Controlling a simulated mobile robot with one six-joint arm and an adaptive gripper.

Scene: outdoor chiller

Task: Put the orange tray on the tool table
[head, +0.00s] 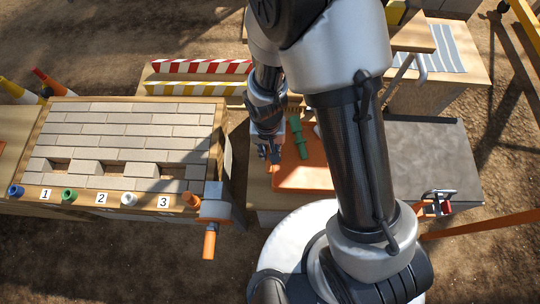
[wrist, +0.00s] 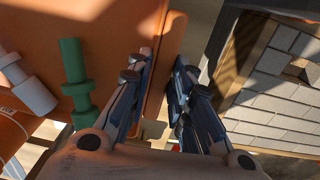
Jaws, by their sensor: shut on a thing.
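The orange tray (head: 290,175) is under my arm in the head view, over a light wooden surface; my arm hides its right part. I cannot tell whether it rests there or is slightly raised. It also fills the upper left of the wrist view (wrist: 110,25). A green stepped peg (wrist: 74,75) and a pale peg (wrist: 30,88) lie in it. My gripper (head: 270,155) is at the tray's left edge, its fingers (wrist: 163,68) on either side of the wall, shut on it. A grey-topped table (head: 430,150) stands right of my arm; I cannot tell whether it is the tool table.
A brick panel (head: 130,130) with numbered coloured pegs stands close on the left, with an orange-handled clamp (head: 210,210) at its corner. Striped barriers (head: 200,67) lie behind. A red-and-grey tool (head: 438,203) is at the grey table's front edge. The grey top is largely bare.

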